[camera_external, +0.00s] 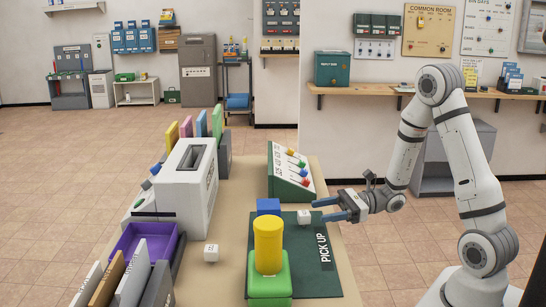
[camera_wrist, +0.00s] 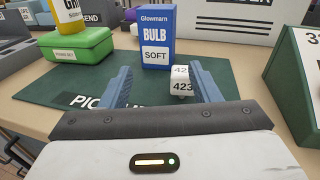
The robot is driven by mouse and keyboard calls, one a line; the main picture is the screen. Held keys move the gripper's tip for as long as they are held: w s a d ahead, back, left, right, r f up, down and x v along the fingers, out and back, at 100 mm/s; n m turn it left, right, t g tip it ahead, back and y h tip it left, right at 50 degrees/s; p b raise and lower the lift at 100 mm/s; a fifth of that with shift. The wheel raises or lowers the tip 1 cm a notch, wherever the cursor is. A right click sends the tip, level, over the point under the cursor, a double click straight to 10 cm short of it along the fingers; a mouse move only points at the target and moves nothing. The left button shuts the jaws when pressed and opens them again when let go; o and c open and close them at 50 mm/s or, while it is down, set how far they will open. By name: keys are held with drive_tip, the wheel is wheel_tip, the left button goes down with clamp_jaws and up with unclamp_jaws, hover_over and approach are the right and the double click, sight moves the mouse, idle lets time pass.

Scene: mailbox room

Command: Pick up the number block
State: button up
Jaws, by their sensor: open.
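My gripper (camera_external: 318,211) is open and low over the mat's far right part, pointing left at the cube. In the wrist view the cube is within the span of my gripper's (camera_wrist: 161,72) two blue fingers, close beside the right one. I cannot tell whether it touches that finger. Nothing is held.
A blue Glowmarn bulb box (camera_wrist: 157,35) stands just beyond the cube. A yellow can (camera_external: 268,240) stands on a green box (camera_external: 268,285) on the mat. A green slanted panel (camera_external: 286,172) is behind. A second white cube (camera_external: 211,252) lies left of the mat.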

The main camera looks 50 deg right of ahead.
sight(298, 213)
drive_tip(key=shift+w+d+f+m+t+h, duration=0.3)
drive_tip(key=shift+w+d+f+m+t, duration=0.5)
drive_tip(key=shift+d+f+m+t, duration=0.15)
drive_tip(key=shift+w+a, duration=0.15)
drive_tip(key=shift+w, duration=0.05)
drive_tip(key=x, duration=0.7)
drive_tip(key=shift+w+a, duration=0.15)
drive_tip(key=shift+w, duration=0.05)
drive_tip(key=shift+c, duration=0.3)
drive_tip(key=c, duration=1)
drive_tip(key=shift+r+p, duration=0.15)
drive_tip(key=shift+p, duration=0.15)
